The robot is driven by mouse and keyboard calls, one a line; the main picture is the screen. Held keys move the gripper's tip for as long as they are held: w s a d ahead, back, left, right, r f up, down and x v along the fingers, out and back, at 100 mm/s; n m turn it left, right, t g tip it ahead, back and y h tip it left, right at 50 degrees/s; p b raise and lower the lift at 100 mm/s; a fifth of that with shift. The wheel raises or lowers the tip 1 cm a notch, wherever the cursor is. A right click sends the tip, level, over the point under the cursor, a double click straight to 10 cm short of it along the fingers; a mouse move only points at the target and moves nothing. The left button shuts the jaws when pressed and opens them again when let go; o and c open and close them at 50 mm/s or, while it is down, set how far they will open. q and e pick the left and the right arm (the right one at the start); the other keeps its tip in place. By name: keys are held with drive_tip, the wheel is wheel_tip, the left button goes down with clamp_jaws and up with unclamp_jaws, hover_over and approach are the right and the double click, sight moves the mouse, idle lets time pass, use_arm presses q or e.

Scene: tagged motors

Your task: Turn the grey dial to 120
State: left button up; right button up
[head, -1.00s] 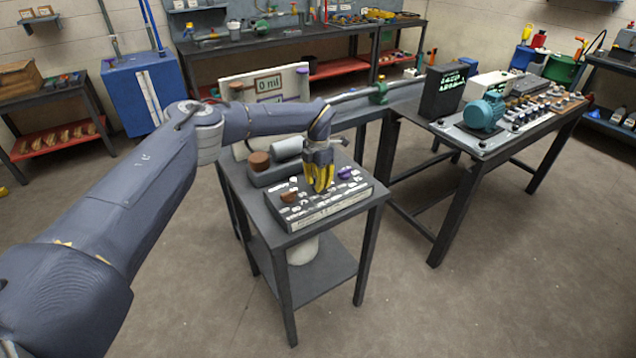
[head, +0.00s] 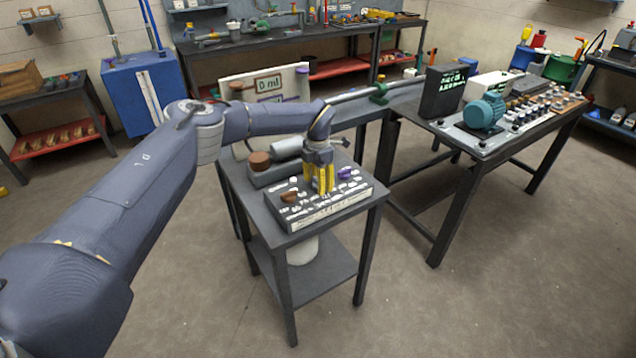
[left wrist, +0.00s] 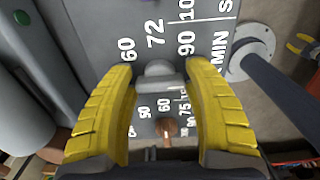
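The dial panel (head: 330,207) is a grey box with white number labels on the small dark table. My left gripper (head: 320,190) points down over its middle, with yellow fingers apart. In the left wrist view the light grey dial (left wrist: 158,76) lies between the open fingers (left wrist: 160,70), near the labels 60, 72 and 90. I cannot tell whether the fingers touch it or which number it points at. In the head view the gripper hides the grey dial. A brown dial (head: 290,196) and a purple dial (head: 345,173) flank the gripper. My right gripper is not in view.
Behind the panel stand a grey cylinder (head: 287,148) and a brown round knob (head: 260,158). A bench with a teal motor (head: 485,110) is to the right. The floor in front is clear.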

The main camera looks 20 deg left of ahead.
use_arm(q)
drive_tip(key=o, duration=0.4)
drive_tip(key=shift+r, duration=6)
